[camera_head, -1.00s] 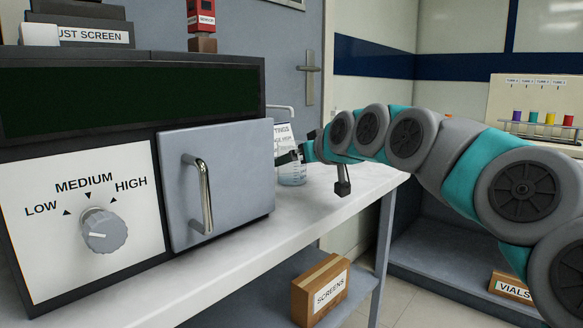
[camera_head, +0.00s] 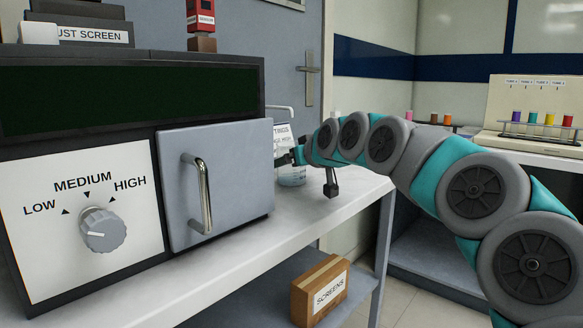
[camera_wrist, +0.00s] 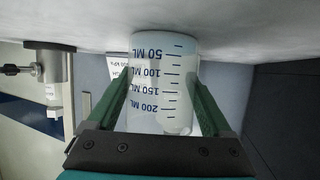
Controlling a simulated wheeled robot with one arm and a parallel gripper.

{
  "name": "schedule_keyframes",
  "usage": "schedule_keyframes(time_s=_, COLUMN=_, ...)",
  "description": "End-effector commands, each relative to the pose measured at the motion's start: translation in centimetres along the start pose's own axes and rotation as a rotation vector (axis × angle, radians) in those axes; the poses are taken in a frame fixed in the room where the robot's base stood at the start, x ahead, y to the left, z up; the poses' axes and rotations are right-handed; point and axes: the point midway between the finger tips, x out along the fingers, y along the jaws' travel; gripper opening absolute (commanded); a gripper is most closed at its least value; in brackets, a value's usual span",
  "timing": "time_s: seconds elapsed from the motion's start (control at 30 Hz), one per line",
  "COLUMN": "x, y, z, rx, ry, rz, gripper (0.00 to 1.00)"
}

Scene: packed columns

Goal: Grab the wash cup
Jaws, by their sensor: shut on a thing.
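The wash cup is a clear beaker with blue volume marks; it shows large in the wrist view (camera_wrist: 165,85), upside down in that picture. In the head view the cup (camera_head: 292,177) stands at the far end of the white bench, beside the grey machine, partly hidden by my gripper. My gripper (camera_head: 292,157) reaches in from the right. In the wrist view its two green fingers (camera_wrist: 165,100) lie on either side of the cup, shut on it. The cup's base appears to be on or very close to the bench.
The grey machine (camera_head: 215,180) with a handled door and a dial stands close left of the cup. The white bench (camera_head: 290,215) is clear in front. A wooden SCREENS box (camera_head: 320,290) sits on the shelf below. A rack of coloured tubes (camera_head: 540,125) stands at the right.

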Motion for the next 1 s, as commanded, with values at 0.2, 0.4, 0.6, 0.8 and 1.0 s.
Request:
schedule_keyframes(time_s=0.2, x=0.0, y=0.0, z=0.0, rx=0.0, ry=0.0, rz=0.0, gripper=0.29)
schedule_keyframes(time_s=0.4, x=0.0, y=0.0, z=-0.1, rx=0.0, ry=0.0, rz=0.0, gripper=0.29)
schedule_keyframes(time_s=0.6, x=-0.2, y=0.0, z=-0.7, rx=-0.001, ry=0.001, rz=0.001, gripper=0.29)
schedule_keyframes(time_s=0.8, x=-0.8, y=0.0, z=-1.9, rx=0.0, ry=0.0, rz=0.0, gripper=0.29)
schedule_keyframes(time_s=1.0, x=-1.4, y=0.1, z=-3.5, rx=0.0, ry=0.002, rz=0.002, gripper=0.29)
